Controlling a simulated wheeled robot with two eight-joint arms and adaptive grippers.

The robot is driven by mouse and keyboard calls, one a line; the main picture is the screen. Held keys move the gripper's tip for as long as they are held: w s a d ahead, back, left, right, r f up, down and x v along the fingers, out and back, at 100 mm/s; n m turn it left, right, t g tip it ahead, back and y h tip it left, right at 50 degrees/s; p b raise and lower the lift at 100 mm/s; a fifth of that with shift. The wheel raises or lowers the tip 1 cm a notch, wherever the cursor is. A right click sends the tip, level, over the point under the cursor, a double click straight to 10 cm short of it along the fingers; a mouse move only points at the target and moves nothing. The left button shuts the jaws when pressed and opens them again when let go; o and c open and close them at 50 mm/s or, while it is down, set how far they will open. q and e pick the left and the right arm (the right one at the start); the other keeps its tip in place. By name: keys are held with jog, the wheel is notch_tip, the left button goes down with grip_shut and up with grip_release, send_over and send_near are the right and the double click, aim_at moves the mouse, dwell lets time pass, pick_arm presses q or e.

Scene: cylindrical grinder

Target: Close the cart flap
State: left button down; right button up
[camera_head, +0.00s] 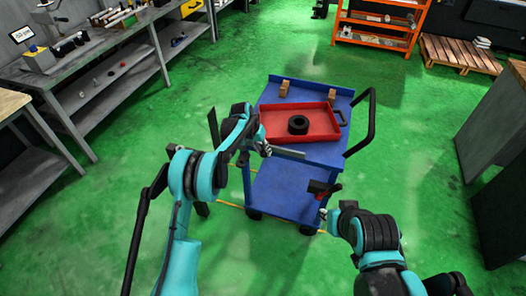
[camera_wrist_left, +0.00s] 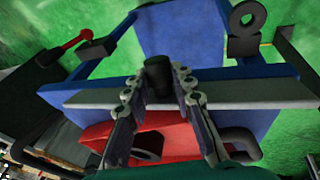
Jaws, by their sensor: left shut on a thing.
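The blue cart (camera_head: 330,152) stands in the middle of the head view. A grey strip (camera_head: 289,153), which seems to be the flap's edge, runs along its near side; the strip also crosses the left wrist view (camera_wrist_left: 240,93). My left gripper (camera_head: 265,149) is at the strip's left end. In the left wrist view its fingers are shut on a short black knob (camera_wrist_left: 158,78) at the strip. The flap's angle is hard to tell. My right gripper (camera_head: 325,213) is below the cart's near right corner, beside a red-and-black part (camera_head: 320,189); its jaws are too small to read.
A red tray (camera_head: 273,126) with a black ring (camera_head: 298,125) and two small brown blocks (camera_head: 284,88) are on the cart top. A black push handle (camera_head: 371,125) sticks out right. Workbenches stand left, a grey cabinet (camera_head: 490,125) right. Green floor around the cart is mostly clear.

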pick_arm(q)
jog(key=shift+w+r+g, duration=0.2)
jog(key=shift+g, duration=0.3)
jog(key=shift+d, duration=0.1)
jog(key=c, duration=1.3)
grip_release()
jog(key=shift+w, duration=0.1)
jog(key=shift+o, duration=0.2)
jog(key=shift+r, duration=0.1)
jog(key=v, duration=1.1)
jog(key=shift+w+r, duration=0.2)
jog(key=shift+r, duration=0.2)
jog(key=shift+d, duration=0.1)
